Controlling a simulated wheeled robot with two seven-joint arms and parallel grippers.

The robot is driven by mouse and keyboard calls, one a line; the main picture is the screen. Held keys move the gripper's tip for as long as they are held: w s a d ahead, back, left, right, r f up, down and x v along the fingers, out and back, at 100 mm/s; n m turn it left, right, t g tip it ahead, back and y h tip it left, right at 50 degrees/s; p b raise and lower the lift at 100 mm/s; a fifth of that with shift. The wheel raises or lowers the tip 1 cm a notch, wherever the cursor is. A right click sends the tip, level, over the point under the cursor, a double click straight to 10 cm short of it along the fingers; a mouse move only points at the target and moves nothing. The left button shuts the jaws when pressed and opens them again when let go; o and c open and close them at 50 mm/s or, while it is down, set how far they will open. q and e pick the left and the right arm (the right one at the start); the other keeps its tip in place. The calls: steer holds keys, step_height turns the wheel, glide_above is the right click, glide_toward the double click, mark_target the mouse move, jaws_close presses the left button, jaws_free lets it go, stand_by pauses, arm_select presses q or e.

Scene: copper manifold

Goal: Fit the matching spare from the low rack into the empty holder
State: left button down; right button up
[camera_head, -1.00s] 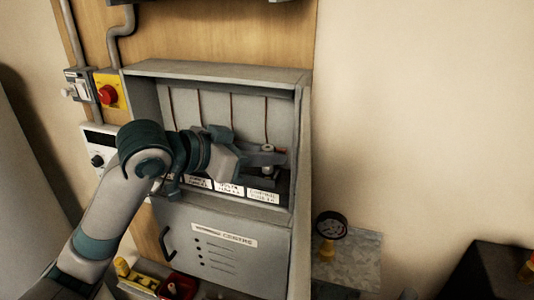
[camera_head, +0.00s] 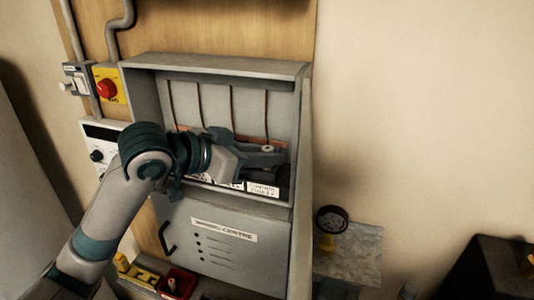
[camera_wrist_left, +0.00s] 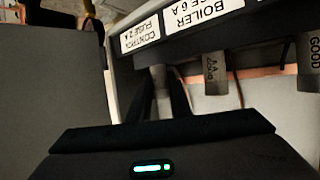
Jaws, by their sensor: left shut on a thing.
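My left gripper (camera_head: 270,157) reaches into the open upper part of a grey cabinet (camera_head: 215,68). It is shut on a small pale cylindrical fuse (camera_head: 268,148), above the rightmost label. In the left wrist view the grey fuse (camera_wrist_left: 158,78) stands between the dark fingers (camera_wrist_left: 160,98), close to the upside-down label "CONTROL FUSE 2 A" (camera_wrist_left: 140,36). Whether the fuse is seated in a holder is hidden. Two other grey fuses (camera_wrist_left: 214,72) and (camera_wrist_left: 308,65) hang beside it; one is marked "GOOD". My right gripper is not in view.
A copper bar (camera_wrist_left: 260,73) runs behind the fuses. The cabinet's side walls and lower door (camera_head: 220,250) bound the space. Below are a red bin (camera_head: 180,283) and yellow items (camera_head: 140,273).

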arm_select(q)
steer(key=c, duration=1.5)
jaws_free()
steer(key=shift+c, duration=0.2)
steer(key=shift+s+a+r+b, duration=0.15)
steer(key=shift+s+a+b, duration=0.15)
steer(key=shift+a, duration=0.1)
steer(key=b+v, duration=0.5)
steer(key=v, duration=1.1)
steer(key=shift+a+b, duration=0.15)
steer(key=shift+b, duration=0.2)
steer(key=shift+r, duration=0.1)
